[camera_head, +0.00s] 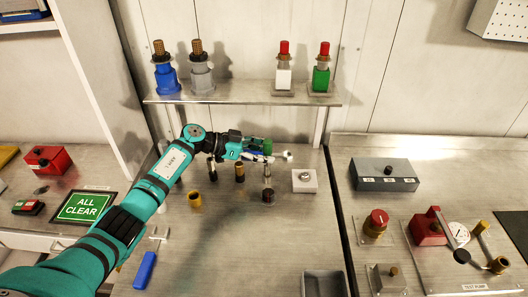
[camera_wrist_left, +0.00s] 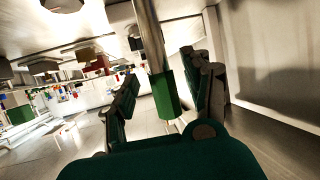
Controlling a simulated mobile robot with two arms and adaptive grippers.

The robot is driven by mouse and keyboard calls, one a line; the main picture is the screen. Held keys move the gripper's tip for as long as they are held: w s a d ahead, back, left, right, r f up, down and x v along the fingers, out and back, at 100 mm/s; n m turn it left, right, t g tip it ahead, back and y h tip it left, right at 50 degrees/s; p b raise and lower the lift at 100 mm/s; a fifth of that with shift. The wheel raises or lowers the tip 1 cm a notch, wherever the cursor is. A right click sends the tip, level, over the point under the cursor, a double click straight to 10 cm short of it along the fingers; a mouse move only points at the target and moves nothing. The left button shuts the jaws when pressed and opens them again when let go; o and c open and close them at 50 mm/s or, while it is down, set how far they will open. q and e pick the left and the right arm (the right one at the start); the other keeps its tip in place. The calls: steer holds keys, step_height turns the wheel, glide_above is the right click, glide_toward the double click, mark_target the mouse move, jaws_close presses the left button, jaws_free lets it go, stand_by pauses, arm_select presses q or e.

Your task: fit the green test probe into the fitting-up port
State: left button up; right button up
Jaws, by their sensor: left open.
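My left gripper (camera_head: 258,152) reaches in over the middle of the bench in the head view. It is open. In the left wrist view the left gripper (camera_wrist_left: 166,78) has a green block (camera_wrist_left: 164,97) on a metal rod (camera_wrist_left: 149,38) between its spread fingers; this looks like the green test probe. I cannot tell whether either finger touches it. In the head view a small green part (camera_head: 266,144) shows at the fingers, mostly covered by the gripper. A pale square block with a round fitting (camera_head: 305,179) sits right of the gripper; I cannot tell whether it is the fitting-up port.
Several short upright posts stand under and beside the gripper, including a brass one (camera_head: 195,199). A shelf (camera_head: 240,98) behind holds blue, grey, white and green fittings. A blue-handled tool (camera_head: 145,269) and a grey tray (camera_head: 323,284) are near the front.

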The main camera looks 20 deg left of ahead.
arm_select(q)
steer(key=v, duration=1.2)
